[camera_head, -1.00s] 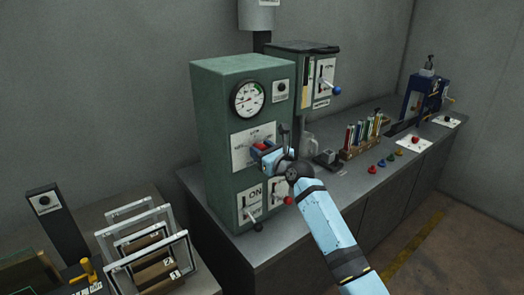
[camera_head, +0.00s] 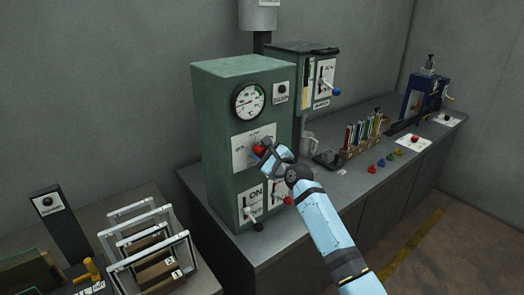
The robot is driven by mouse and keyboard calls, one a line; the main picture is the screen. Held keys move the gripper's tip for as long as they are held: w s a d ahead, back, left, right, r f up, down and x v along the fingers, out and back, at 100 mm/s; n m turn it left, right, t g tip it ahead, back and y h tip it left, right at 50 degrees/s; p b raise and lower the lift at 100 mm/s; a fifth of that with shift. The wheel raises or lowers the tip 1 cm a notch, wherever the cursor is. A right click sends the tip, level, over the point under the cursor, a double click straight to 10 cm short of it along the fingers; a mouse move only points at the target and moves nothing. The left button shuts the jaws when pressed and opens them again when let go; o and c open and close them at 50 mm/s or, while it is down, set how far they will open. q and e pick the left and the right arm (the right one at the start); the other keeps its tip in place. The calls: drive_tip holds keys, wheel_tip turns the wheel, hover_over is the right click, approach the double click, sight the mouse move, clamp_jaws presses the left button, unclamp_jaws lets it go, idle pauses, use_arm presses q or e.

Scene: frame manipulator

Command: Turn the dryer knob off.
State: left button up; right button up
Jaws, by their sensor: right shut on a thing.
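The dryer looks to be the green box-shaped machine (camera_head: 225,95) on the grey counter, with a round gauge (camera_head: 249,101) near its top. A red knob (camera_head: 259,151) sits on a white label plate (camera_head: 241,154) at the middle of its front. My right gripper (camera_head: 264,152) is shut on the red knob. The gripper hides part of the knob and the right side of the plate, so the knob's exact angle is hard to read. My left gripper is not in view.
Below are a black-tipped lever (camera_head: 257,226) and a red-tipped lever (camera_head: 288,201), close under my right arm. A second green unit (camera_head: 306,75) with a blue-tipped lever (camera_head: 336,91) stands behind. Silver frames (camera_head: 146,240) stand at lower left.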

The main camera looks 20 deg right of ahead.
drive_tip(key=n, duration=0.5)
drive_tip(key=shift+n, duration=0.3)
drive_tip(key=n, duration=0.5)
drive_tip(key=shift+f+b, duration=0.2)
drive_tip(key=shift+b, duration=0.2)
drive_tip(key=n, duration=0.5)
drive_tip(key=shift+f+n+b, duration=0.1)
drive_tip(key=shift+n+b, duration=0.2)
drive_tip(key=shift+n, duration=2.4)
drive_tip(key=o, duration=0.9)
drive_tip(key=shift+s+f, duration=0.1)
